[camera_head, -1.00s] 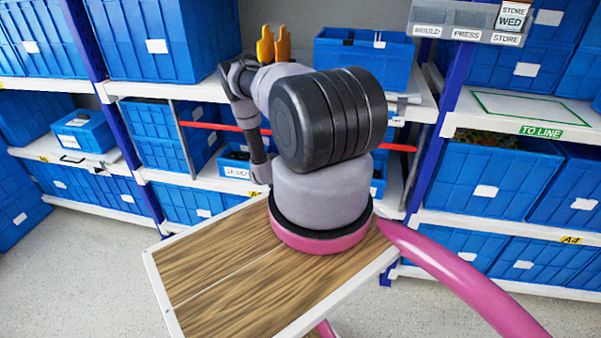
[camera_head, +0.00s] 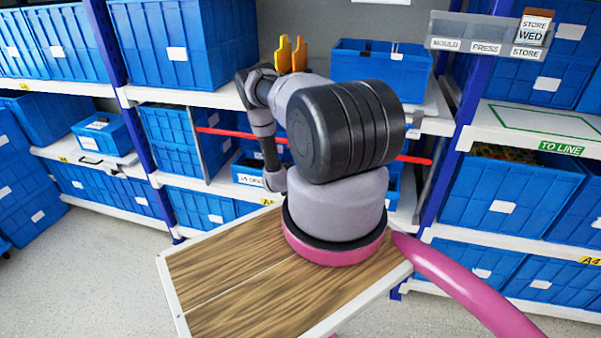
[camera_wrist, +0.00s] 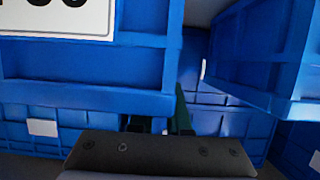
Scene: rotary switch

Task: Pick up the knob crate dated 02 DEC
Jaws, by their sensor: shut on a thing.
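A blue crate (camera_wrist: 95,75) fills the upper left of the wrist view, very near the camera. Its white label (camera_wrist: 60,15) is cut off by the frame, so I cannot read the date. My gripper (camera_wrist: 160,122) has dark fingers below and beside this crate's lower right edge, and it is shut on the crate; the contact itself is mostly hidden. In the head view, my arm's end reaches down at the middle shelf, where a small blue crate (camera_head: 249,175) with a white label shows partly behind it. That label is too small to read surely.
Another blue bin (camera_wrist: 255,55) stands close at the right in the wrist view. A red bar (camera_head: 222,132) crosses the shelf bay behind my arm. A small labelled crate (camera_head: 103,134) sits on the left shelf. Blue bins crowd the shelves; the grey floor (camera_head: 80,265) at left is clear.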

